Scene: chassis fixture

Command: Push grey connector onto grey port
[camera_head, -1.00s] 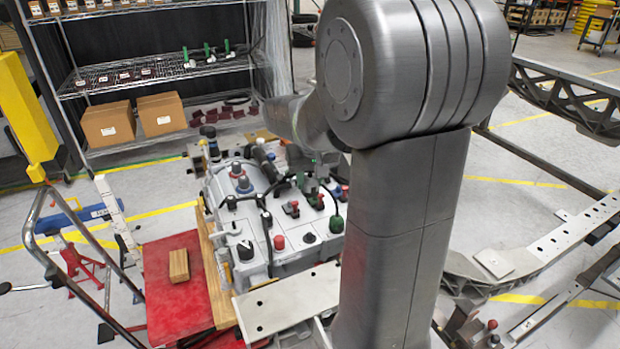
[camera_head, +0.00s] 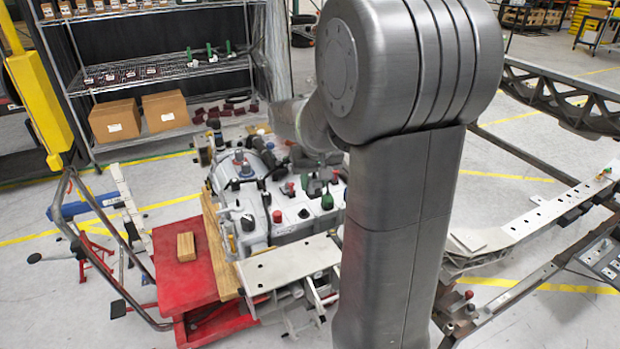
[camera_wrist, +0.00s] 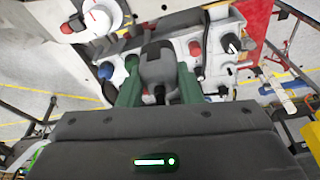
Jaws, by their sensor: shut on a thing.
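A grey connector (camera_wrist: 158,66) sits between the green fingers of my gripper (camera_wrist: 159,84) in the wrist view. The gripper is shut on it. Behind it is the pale chassis unit (camera_wrist: 216,62) with several coloured connectors and knobs. In the head view the same unit (camera_head: 262,239) sits on the cart, left of my arm. My gripper and the held connector are hidden there behind my arm. I cannot make out which fitting is the grey port, nor whether the connector touches it.
A red cart top (camera_head: 185,275) carries a small wooden block (camera_head: 186,246) left of the unit. A wire shelf with cardboard boxes (camera_head: 115,121) stands behind. A metal frame (camera_head: 530,222) lies to the right. Open floor shows on the left.

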